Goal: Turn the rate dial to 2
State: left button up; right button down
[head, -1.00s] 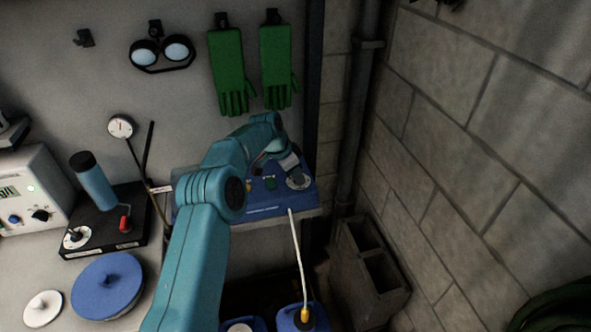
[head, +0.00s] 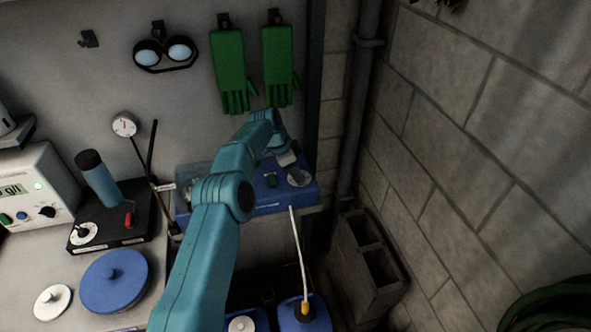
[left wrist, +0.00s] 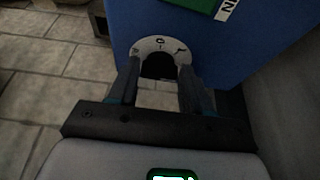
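The rate dial (head: 299,178) is a round white plate with marks on the right end of the blue pump box (head: 268,208). In the left wrist view the white dial plate (left wrist: 160,44) has a dark knob (left wrist: 158,67) below it; the marks are too small to read surely. My left gripper (head: 294,169) is at the dial and covers part of it. In the left wrist view the left gripper's fingers (left wrist: 159,72) stand apart, one on each side of the knob. I see no clear grip, and contact is unclear. My right gripper is not in view.
A green switch (head: 271,181) sits left of the dial. A white tube (head: 298,245) runs down to a blue container (head: 304,318). A grey pipe (head: 361,110) and block wall (head: 480,150) stand to the right. A black stirrer base (head: 128,230) stands left.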

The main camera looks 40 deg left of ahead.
pick_arm(q)
jog(key=shift+o, duration=1.1)
jog(key=shift+a+r, duration=0.1)
jog(key=shift+r, duration=0.1)
jog(key=v, duration=1.6)
jog(key=shift+s+f, duration=0.1)
jog(key=shift+s, duration=0.1)
